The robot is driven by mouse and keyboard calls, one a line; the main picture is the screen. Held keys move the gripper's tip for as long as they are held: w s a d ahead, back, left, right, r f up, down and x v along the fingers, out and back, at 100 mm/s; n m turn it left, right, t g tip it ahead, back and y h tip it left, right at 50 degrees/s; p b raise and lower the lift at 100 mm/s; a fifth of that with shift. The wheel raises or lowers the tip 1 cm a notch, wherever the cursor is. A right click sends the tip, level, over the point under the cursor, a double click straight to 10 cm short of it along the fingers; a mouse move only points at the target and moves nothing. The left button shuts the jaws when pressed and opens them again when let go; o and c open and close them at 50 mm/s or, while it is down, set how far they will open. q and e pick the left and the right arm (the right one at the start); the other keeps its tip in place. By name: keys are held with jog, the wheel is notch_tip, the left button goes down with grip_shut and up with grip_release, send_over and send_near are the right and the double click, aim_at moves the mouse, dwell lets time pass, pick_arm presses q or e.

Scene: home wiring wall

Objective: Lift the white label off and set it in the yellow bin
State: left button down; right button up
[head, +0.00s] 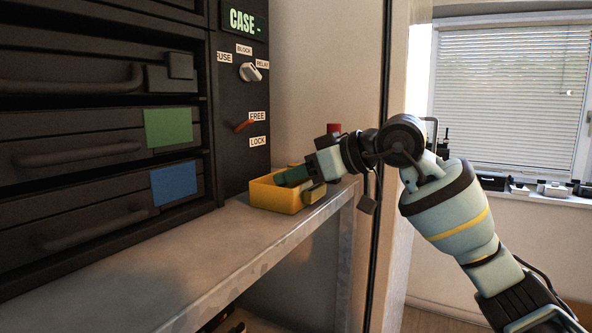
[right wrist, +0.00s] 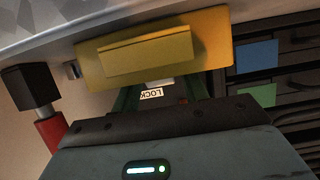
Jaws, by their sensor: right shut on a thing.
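The yellow bin (head: 272,198) stands on the grey shelf beside the dark cabinet. It also shows upside down in the right wrist view (right wrist: 215,38). My right gripper (head: 288,177) reaches into the bin from the right, its green fingers tilted down and its tips low behind the bin's wall. It is shut on a small white piece (right wrist: 158,82), which looks like the white label. The bin's wall hides part of that piece and the fingertips. I cannot tell whether the label touches the bin's floor. My left gripper is not in view.
The panel above the bin carries a knob (head: 250,72), a red lever (head: 244,126) and several small printed labels, one reading LOCK (head: 258,142). Drawers bear a green label (head: 168,127) and a blue label (head: 174,183). The shelf (head: 190,255) in front is clear.

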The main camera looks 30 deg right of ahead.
jog(key=o, duration=1.3)
jog(key=shift+o, duration=0.2)
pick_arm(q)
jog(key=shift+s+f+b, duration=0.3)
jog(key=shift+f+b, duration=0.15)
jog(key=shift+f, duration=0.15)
pick_arm(e)
jog(key=v, duration=0.7)
jog(key=shift+s+r, duration=0.15)
jog(key=shift+s, duration=0.25)
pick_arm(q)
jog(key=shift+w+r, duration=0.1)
pick_arm(e)
jog(key=shift+d, duration=0.15)
